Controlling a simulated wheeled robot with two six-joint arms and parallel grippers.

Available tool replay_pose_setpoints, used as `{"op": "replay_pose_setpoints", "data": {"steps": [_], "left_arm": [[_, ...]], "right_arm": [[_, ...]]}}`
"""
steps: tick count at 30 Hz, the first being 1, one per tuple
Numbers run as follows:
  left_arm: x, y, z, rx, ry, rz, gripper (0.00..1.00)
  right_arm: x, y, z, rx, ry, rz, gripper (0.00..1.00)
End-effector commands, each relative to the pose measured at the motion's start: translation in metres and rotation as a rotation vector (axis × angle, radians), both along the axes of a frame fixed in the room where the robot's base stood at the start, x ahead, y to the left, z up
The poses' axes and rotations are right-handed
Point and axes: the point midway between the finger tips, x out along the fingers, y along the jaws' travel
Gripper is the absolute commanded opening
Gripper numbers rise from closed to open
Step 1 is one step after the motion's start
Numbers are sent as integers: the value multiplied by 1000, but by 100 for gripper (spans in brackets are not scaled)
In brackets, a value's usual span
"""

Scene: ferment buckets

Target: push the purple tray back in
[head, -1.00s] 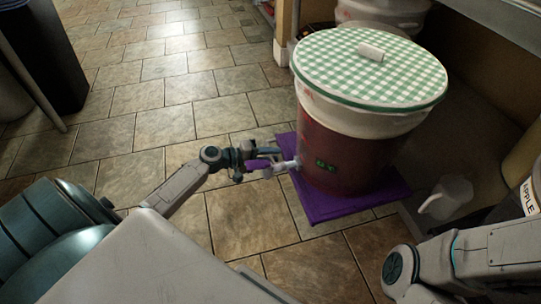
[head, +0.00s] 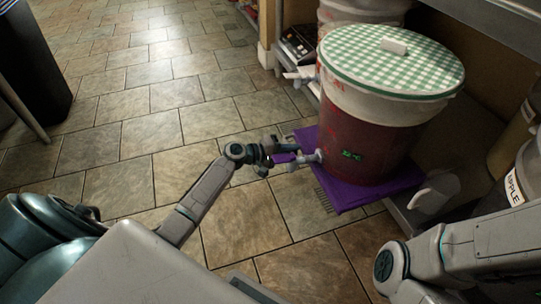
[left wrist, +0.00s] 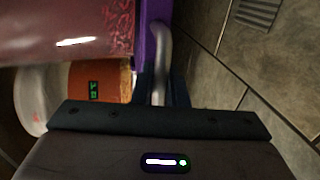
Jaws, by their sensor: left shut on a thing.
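The purple tray (head: 348,196) sticks out from under the shelving on the right, with a large bucket (head: 362,140) of dark red content standing on it. A green-checked cloth (head: 385,65) covers the bucket, and a pale spigot (head: 308,158) faces my left gripper. My left gripper (head: 277,158) is at the tray's left side. In the left wrist view, a grey curved handle (left wrist: 161,50) beside the purple tray edge (left wrist: 148,35) runs between its fingers, and it is shut on it. The fingertips are mostly hidden. My right gripper is out of view.
A white jug (head: 435,192) stands close on the tray's right, near a container labelled APPLE (head: 520,180). Another bucket (head: 362,12) and a dark device (head: 298,42) are behind.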

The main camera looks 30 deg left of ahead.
Motion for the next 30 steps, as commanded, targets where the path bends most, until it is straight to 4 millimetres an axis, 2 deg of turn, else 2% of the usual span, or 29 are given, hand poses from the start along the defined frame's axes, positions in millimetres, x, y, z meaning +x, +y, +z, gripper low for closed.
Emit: {"op": "replay_pose_setpoints", "data": {"steps": [1,6,15,21,30], "left_arm": [[13,-12,2,-7,-6,-1,0],[46,-40,0,-6,-4,-2,0],[89,-77,0,-3,-3,-2,0],[103,-88,0,-2,-1,-2,0],[107,-92,0,0,0,-1,0]], "right_arm": [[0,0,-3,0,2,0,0],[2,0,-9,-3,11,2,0],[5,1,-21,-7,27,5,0],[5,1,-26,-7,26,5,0],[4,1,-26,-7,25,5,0]]}}
